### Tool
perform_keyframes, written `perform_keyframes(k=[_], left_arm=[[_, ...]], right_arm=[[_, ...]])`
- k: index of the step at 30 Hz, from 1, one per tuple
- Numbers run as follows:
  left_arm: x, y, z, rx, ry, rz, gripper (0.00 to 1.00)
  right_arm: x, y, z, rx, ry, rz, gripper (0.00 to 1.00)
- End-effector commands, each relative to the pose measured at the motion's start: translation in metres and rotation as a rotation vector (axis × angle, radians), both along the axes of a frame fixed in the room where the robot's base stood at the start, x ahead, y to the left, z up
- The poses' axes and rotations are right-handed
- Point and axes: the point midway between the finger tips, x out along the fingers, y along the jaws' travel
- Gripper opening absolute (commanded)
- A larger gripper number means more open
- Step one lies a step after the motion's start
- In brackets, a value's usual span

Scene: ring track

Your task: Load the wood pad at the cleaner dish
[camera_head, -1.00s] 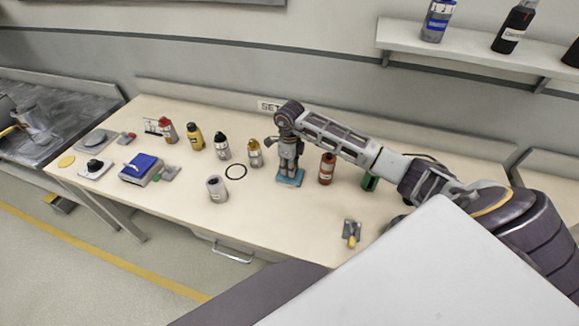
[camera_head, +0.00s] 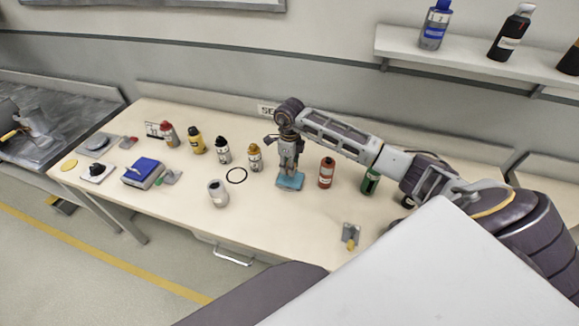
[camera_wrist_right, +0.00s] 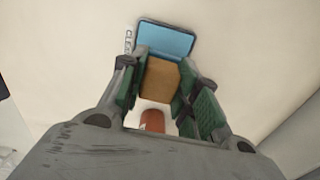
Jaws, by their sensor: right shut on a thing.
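My right gripper (camera_head: 289,168) points down over the blue cleaner dish (camera_head: 291,181) near the middle of the table. In the right wrist view it (camera_wrist_right: 160,85) is shut on the brown wood pad (camera_wrist_right: 158,80), a small block between its green-lined fingers. The dish (camera_wrist_right: 165,38) shows just beyond the pad in that view, with a label beside it. I cannot tell whether the pad touches the dish. In the head view the pad is hidden by the gripper. My left gripper is not in view.
A red bottle (camera_head: 326,172) and a green bottle (camera_head: 370,182) stand right of the dish. The table front before the dish is clear.

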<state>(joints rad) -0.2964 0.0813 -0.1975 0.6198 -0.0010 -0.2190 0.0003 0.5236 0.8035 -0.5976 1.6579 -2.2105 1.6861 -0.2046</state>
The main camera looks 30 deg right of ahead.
Motion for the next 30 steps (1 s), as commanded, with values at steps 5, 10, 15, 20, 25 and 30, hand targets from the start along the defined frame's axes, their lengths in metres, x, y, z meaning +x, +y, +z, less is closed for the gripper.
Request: perform_keyframes(k=[5,10,15,20,25,30], left_arm=[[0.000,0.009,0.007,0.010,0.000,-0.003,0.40],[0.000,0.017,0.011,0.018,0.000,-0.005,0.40],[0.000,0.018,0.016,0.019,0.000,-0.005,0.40],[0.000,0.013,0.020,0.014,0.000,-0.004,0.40],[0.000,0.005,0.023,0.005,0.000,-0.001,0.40],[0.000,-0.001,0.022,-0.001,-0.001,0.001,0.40]], right_arm=[[0.001,-0.001,0.011,-0.002,-0.001,0.000,0.12],[0.000,-0.001,0.019,-0.002,-0.001,-0.001,0.12],[0.000,0.000,0.027,-0.001,-0.001,-0.001,0.12],[0.000,0.000,0.035,-0.001,-0.001,-0.001,0.12],[0.000,0.000,0.040,-0.001,-0.001,-0.001,0.12],[0.000,0.000,0.040,-0.001,-0.001,-0.001,0.12]])
